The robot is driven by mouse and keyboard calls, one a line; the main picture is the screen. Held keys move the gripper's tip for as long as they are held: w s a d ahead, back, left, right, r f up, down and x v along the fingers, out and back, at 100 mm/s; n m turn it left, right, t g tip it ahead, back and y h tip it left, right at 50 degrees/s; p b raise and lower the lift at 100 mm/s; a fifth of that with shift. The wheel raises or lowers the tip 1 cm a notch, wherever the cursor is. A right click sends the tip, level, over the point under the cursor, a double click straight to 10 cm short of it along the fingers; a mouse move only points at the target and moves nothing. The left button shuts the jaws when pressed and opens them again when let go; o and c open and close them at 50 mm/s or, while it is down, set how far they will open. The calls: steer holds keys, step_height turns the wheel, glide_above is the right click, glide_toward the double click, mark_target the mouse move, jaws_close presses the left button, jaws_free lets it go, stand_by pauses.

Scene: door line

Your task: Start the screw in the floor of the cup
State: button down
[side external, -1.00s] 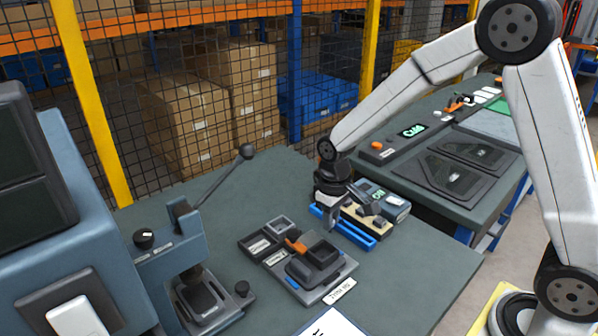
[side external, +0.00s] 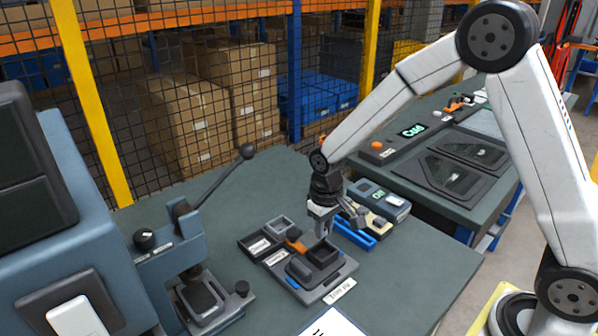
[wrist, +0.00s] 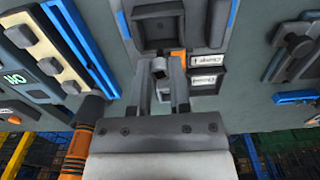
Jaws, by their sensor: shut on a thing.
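The cup (side external: 324,253) is a dark, square, open-topped box on a grey fixture (side external: 341,277) on the bench. It also shows in the wrist view (wrist: 158,42) as a square recess at the top middle. My gripper (side external: 322,233) points down just above the cup's back edge in the side view. In the wrist view my gripper (wrist: 160,72) is shut on a small grey piece, apparently the screw (wrist: 158,65). Its tip and any contact with the cup are hard to make out. The cup's floor is partly hidden in the side view.
An orange clamp handle (side external: 294,234) stands close left of the cup. A blue tray (side external: 356,234) sits right of my gripper. A lever press (side external: 190,245) stands at the left. The front right bench is clear.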

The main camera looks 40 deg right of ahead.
steer(key=shift+f, duration=1.95)
steer(key=shift+f, duration=0.65)
stand_by(0.9)
steer(key=shift+c, duration=2.4)
jaws_free()
steer(key=c, duration=0.4)
steer(key=shift+r, duration=0.75)
steer(key=shift+r, duration=0.7)
steer(key=shift+r, duration=0.35)
steer(key=shift+r, duration=0.35)
